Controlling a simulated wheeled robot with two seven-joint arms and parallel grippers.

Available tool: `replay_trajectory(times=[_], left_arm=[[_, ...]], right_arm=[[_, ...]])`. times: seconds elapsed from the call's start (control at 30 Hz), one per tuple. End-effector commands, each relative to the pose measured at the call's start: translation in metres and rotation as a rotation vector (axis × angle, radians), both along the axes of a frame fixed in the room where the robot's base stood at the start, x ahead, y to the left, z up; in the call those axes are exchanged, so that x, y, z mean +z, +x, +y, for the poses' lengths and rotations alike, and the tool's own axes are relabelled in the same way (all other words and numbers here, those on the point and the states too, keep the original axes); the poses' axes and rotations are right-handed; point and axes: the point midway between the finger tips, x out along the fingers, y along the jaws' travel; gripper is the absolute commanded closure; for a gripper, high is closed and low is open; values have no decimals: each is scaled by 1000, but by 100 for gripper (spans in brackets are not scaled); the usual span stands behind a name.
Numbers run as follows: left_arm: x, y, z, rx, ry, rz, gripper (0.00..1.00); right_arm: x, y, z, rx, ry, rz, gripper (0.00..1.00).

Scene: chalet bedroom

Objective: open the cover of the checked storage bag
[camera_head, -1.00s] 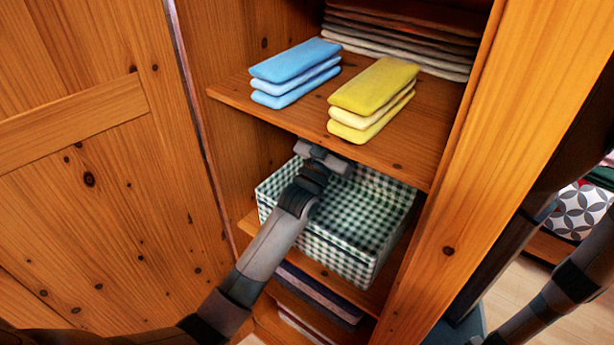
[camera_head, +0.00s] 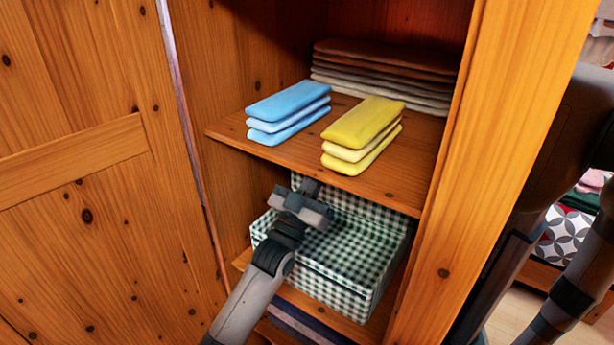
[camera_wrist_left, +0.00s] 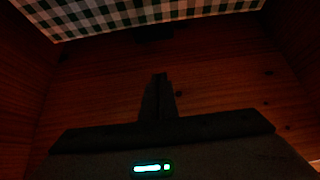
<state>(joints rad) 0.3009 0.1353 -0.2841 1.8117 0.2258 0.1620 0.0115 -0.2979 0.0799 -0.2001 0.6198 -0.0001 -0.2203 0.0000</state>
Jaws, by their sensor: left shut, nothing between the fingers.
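The green-and-white checked storage bag (camera_head: 335,292) sits on the shelf below the folded towels. Its front faces me, and a checked panel, seemingly its cover (camera_head: 365,215), stands up at the back under the upper shelf. My left gripper (camera_head: 311,186) is shut and empty, in front of the raised panel and above the bag's left part. It hides some of the bag. In the left wrist view the shut fingers (camera_wrist_left: 160,78) point at dark wood, with checked cloth (camera_wrist_left: 130,15) along the top edge. My right gripper is out of view.
The upper shelf (camera_head: 235,128) lies close above my left gripper, bearing blue towels (camera_head: 288,112), yellow towels (camera_head: 362,135) and brown folded cloths (camera_head: 385,75). The cabinet's right post (camera_head: 445,250) and left side wall enclose the bag closely.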

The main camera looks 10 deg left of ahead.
Motion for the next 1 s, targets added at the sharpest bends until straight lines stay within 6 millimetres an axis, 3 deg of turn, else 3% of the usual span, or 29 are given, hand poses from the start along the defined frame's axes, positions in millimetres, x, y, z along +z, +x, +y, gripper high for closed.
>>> replay_trajectory(times=[0.43,1.0], left_arm=[[-2,-57,21,0,1,0,100],[-1,-65,23,0,0,0,100]], right_arm=[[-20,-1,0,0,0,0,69],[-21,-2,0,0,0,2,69]])
